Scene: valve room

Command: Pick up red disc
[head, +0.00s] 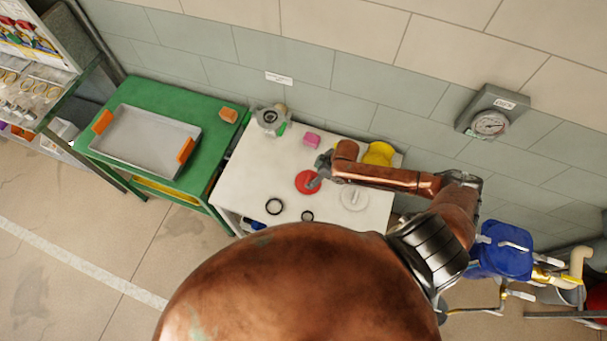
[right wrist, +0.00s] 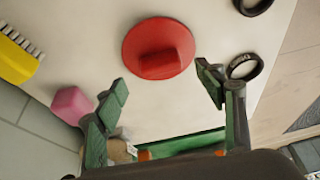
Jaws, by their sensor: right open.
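The red disc (head: 306,183) lies on the white table (head: 243,190), partly beside my right gripper in the head view. In the right wrist view the red disc (right wrist: 158,47) is round with a raised red grip across its middle. My right gripper (right wrist: 165,88) is open and empty there, its two fingers apart, with the disc beyond the gap between the fingertips. In the head view my right gripper (head: 319,172) is small, at the disc's upper right edge; contact cannot be told. My left gripper is not in view.
A pink block (head: 311,140), a white disc (head: 354,197), black rings (head: 274,206), a yellow object (head: 379,153) and a grey valve part (head: 270,119) share the table. A green table with a grey tray (head: 147,143) stands left. A wall gauge (head: 489,123) is behind.

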